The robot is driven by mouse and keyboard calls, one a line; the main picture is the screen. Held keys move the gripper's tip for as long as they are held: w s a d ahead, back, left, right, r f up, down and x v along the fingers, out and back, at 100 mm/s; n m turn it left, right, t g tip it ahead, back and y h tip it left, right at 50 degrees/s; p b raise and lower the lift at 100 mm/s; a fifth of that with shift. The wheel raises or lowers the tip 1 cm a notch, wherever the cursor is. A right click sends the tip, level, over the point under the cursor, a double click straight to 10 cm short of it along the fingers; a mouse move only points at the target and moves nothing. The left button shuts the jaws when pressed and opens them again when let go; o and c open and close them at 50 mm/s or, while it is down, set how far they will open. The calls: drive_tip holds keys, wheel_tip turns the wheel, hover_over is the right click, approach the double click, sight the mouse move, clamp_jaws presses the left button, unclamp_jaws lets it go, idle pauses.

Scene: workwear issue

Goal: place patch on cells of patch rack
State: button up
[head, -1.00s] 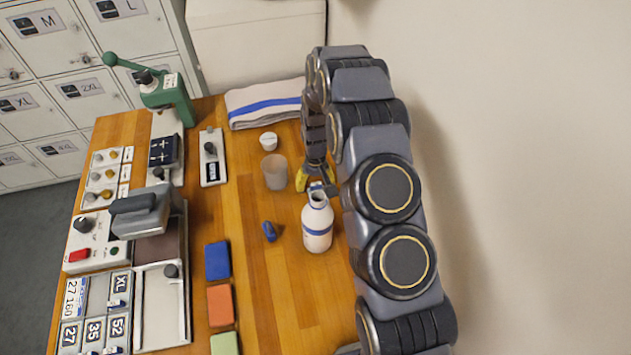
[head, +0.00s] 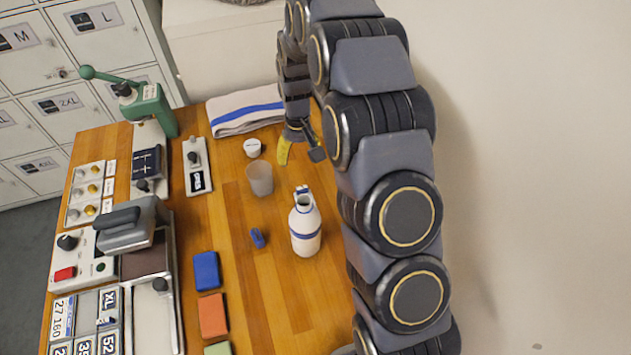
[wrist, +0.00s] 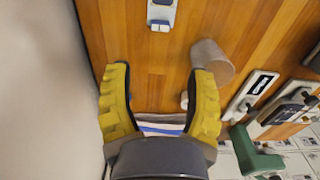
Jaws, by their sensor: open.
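My gripper (head: 300,148) hangs over the back of the wooden table, near the folded towel and the white cap. In the wrist view my gripper (wrist: 160,72) is open, with nothing between its yellow fingers. A rack of labelled cells (head: 86,318) with pieces marked 27, 35, 52 and XL is at the front left, cut by the picture's lower edge. It seems to be the patch rack. Blue (head: 206,271), orange (head: 213,315) and green (head: 218,348) pads lie in a column to its right. I cannot tell which thing is the patch.
A white bottle (head: 305,228), a cup (head: 260,179), a white cap (head: 252,147) and a small blue item (head: 258,238) stand mid-table. A towel (head: 246,110) lies behind. A green lever press (head: 150,105) and a heat press (head: 125,225) line the left. A wall is close on the right.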

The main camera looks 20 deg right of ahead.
drive_tip(key=s+a+r, duration=0.1)
drive_tip(key=s+r, duration=0.6)
drive_tip(key=r, duration=0.2)
drive_tip(key=s+r, duration=0.4)
drive_tip(key=s, duration=0.8)
drive_tip(key=s+r+g, duration=0.1)
drive_tip(key=s+r, duration=0.4)
drive_tip(key=s, duration=0.7)
drive_tip(key=shift+s+a+r+g, duration=0.2)
drive_tip(key=shift+s+a+g, duration=0.05)
drive_tip(key=shift+s+g, duration=0.1)
drive_tip(key=shift+s, duration=0.5)
drive_tip(key=shift+c, duration=0.8)
drive_tip(key=shift+w, duration=0.15)
